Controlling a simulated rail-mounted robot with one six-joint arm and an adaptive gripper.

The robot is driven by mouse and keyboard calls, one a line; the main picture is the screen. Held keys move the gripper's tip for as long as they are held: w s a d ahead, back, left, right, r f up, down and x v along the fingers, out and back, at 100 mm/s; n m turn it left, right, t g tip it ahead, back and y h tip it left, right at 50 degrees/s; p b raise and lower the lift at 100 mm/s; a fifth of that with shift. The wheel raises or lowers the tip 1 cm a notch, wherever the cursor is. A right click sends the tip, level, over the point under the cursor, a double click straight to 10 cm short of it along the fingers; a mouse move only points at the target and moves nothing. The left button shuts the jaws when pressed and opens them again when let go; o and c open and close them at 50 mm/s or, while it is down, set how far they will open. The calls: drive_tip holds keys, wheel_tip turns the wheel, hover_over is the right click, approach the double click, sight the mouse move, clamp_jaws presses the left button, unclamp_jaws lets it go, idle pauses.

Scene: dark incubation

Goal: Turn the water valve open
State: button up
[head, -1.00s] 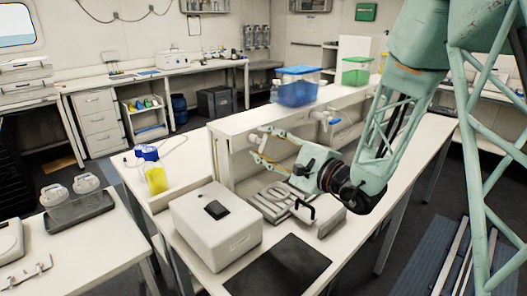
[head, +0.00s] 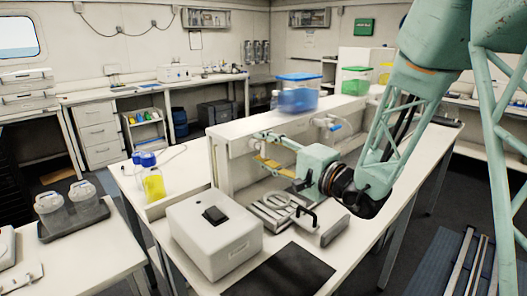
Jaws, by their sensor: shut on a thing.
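My gripper (head: 263,149) reaches left from my wrist to the front of the raised white bench shelf. Its fingers are closed around a small fitting there, which I take to be the water valve (head: 254,141). The fingers hide most of it, so I cannot tell how far its handle is turned. A second, similar fitting with a blue lever (head: 335,127) sticks out of the same shelf front farther right, apart from my gripper.
A white box with a dark top patch (head: 214,238), a grey device with a black handle (head: 283,208) and a black mat (head: 285,272) lie below my arm. A yellow-filled bottle (head: 154,187) stands left. Blue (head: 298,98) and green-lidded (head: 355,82) bins sit on the shelf.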

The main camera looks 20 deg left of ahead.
idle(0.4)
drive_tip(key=o, duration=0.9)
drive_tip(key=shift+v, duration=6)
drive_tip(key=shift+r+n, duration=0.1)
drive_tip(key=shift+n, duration=0.2)
